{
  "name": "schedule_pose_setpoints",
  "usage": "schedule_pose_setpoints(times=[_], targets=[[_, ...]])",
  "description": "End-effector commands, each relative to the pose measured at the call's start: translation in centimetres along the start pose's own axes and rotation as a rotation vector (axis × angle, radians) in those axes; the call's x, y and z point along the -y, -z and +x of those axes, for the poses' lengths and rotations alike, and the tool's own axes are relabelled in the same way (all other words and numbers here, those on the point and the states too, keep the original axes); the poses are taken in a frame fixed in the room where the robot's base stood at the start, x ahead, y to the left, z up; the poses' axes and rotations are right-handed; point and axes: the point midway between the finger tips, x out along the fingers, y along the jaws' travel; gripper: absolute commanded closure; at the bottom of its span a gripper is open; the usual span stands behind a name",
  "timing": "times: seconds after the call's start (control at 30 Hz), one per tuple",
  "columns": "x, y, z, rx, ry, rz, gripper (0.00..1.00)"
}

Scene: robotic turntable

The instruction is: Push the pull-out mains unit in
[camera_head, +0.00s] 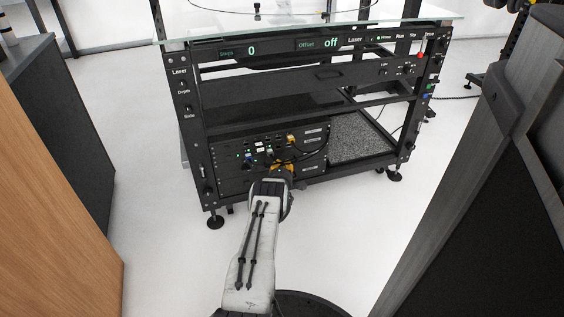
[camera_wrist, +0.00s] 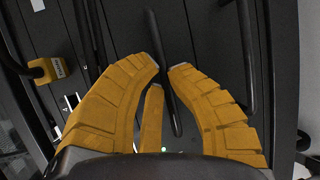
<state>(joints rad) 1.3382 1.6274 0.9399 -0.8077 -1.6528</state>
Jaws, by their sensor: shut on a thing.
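The mains unit (camera_head: 232,179) is a dark box with small coloured lights, plugs and cables on its front, in the lower left bay of the black rack. I cannot tell how far it stands out of the bay. My gripper (camera_head: 281,167) is at the right part of its front. In the wrist view, the yellow fingers of my gripper (camera_wrist: 167,66) are closed around a slim black bar handle (camera_wrist: 155,30) on a dark panel. The handle passes between the fingertips. The wrist and fingers hide part of the unit's front.
The rack has a glass top (camera_head: 310,30) and a display panel (camera_head: 280,48) reading 0 and off. A speckled slab (camera_head: 362,137) lies right of the unit. A wooden cabinet (camera_head: 50,190) stands left and a dark grey structure (camera_head: 490,190) right. Pale floor lies between.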

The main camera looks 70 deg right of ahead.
Motion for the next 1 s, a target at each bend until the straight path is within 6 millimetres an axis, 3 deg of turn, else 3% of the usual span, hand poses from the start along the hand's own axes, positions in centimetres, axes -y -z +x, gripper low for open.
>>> schedule_pose_setpoints(times=[0.33,0.37,0.67,1.0], targets=[[0.08,0.04,-0.30,0.000,0.000,-0.002,1.00],[0.07,0.05,-0.30,-0.001,-0.001,-0.002,0.84],[0.12,-0.04,-0.32,0.001,0.001,-0.001,0.58],[0.19,-0.09,-0.45,0.001,0.003,-0.001,0.58]])
